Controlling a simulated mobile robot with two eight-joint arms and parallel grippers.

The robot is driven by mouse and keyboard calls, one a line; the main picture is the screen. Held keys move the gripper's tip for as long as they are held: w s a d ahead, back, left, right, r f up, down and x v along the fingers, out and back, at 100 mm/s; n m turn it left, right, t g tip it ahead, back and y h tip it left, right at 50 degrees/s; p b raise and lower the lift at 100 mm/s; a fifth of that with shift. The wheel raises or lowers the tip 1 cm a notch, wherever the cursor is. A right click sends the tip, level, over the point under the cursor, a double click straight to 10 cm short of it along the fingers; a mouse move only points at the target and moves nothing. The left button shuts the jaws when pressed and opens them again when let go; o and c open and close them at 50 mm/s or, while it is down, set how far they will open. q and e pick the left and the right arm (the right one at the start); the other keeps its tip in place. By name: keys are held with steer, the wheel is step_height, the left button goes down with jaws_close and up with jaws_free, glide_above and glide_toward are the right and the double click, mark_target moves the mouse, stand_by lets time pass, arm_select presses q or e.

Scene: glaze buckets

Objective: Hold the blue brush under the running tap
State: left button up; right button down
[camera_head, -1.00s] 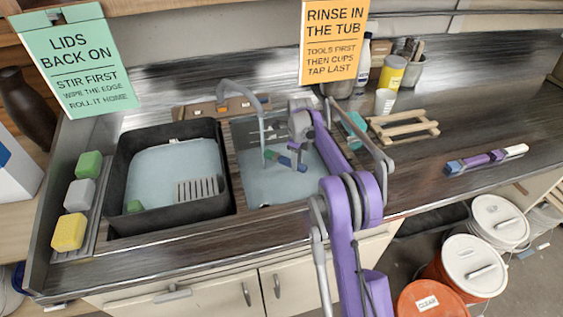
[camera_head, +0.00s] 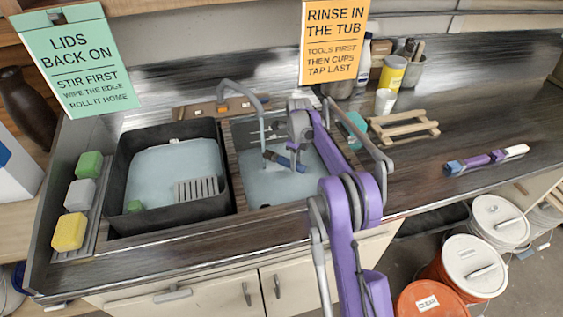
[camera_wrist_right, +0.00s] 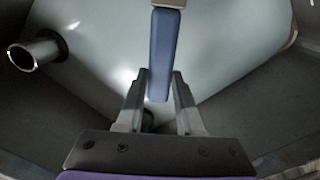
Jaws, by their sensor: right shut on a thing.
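The blue brush (camera_head: 293,164) is in my right gripper (camera_head: 301,166), lying roughly level over the right-hand basin (camera_head: 262,192). Its brown bristle end (camera_head: 269,155) points left, at the foot of the thin stream under the tap (camera_head: 240,92). The tap arches over from the back of the basin. In the right wrist view, my right gripper (camera_wrist_right: 158,88) is shut on the blue handle (camera_wrist_right: 160,62); the bristles are out of that picture. My left gripper is not in view.
A black tub (camera_head: 228,190) with water stands left of the basin. Sponges (camera_head: 69,231) line the left edge. A teal item (camera_head: 357,125) and a wooden rack (camera_head: 405,137) stand right of the basin. A blue, purple and white item (camera_head: 487,159) lies on the counter.

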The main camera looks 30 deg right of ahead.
steer(key=shift+d, duration=0.25)
steer(key=shift+s+a+f+b, duration=0.15)
steer(key=shift+s+b, duration=0.35)
steer(key=shift+s, duration=0.35)
steer(key=s+a+b, duration=0.1)
steer(key=s+b, duration=0.1)
steer(key=s, duration=0.4)
steer(key=shift+s, duration=0.15)
steer(key=shift+r, duration=0.2)
stand_by(0.7)
steer(key=s+r+p, duration=0.1)
steer(key=s+r, duration=0.3)
steer(key=s, duration=0.1)
steer(key=shift+a, duration=0.45)
